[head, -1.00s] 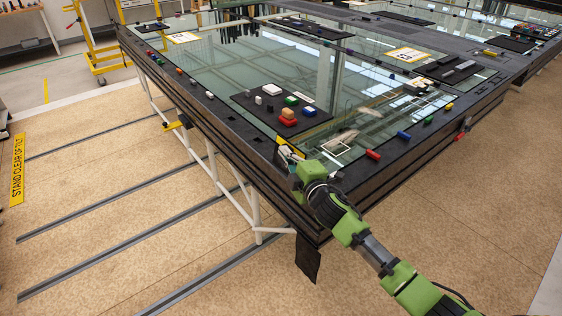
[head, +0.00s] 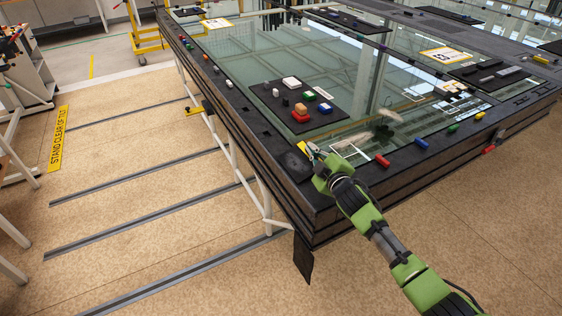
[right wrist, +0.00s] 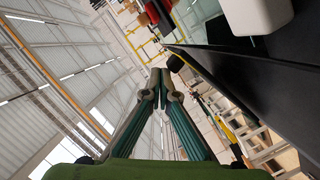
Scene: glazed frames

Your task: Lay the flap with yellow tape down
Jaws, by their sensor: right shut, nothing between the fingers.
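A small yellow-marked piece (head: 302,147) shows at the near corner of the glazed table, just beyond my right gripper. It looks like the flap with yellow tape, but it is small and partly hidden by the gripper, so I cannot tell whether it stands up or lies flat. My right gripper (head: 314,154) is at that corner, close to the piece; I cannot tell whether they touch. In the right wrist view its fingers (right wrist: 160,73) meet at the tips with nothing between them. My left gripper is not in view.
A dark mat (head: 270,93) with several coloured blocks lies on the glass beyond the gripper. Red (head: 382,160), blue (head: 421,142) and green (head: 453,128) pieces line the near-right edge. A black strip (head: 303,259) hangs below the near corner. The floor at left is largely clear.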

